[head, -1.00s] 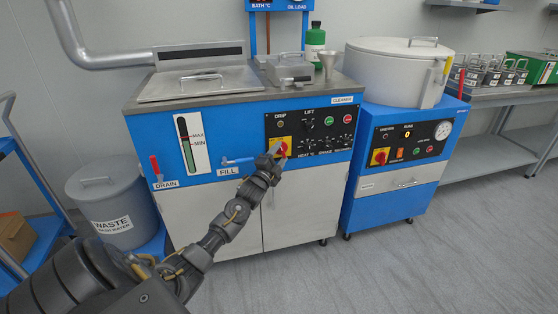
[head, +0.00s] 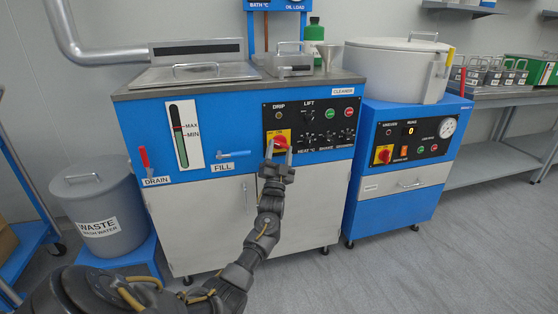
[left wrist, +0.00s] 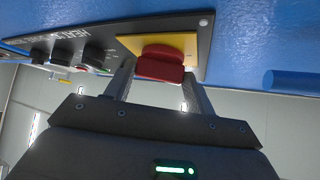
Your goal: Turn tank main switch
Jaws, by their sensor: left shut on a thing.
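The tank main switch is a red knob on a yellow plate (head: 271,136), at the left of the black control panel on the blue tank. In the left wrist view the red knob (left wrist: 160,68) sits between the two fingers, in front of its yellow plate (left wrist: 185,42). My left gripper (head: 277,146) is at the knob from below, shut on it. The fingers partly hide the knob in the head view. My right gripper is not in view.
The blue tank (head: 140,125) has a FILL valve (head: 232,154) left of the panel and a red DRAIN handle (head: 144,157) farther left. A second blue machine (head: 375,205) with its own red switch (head: 384,155) stands to the right. Grey floor (head: 440,260) is clear at the right.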

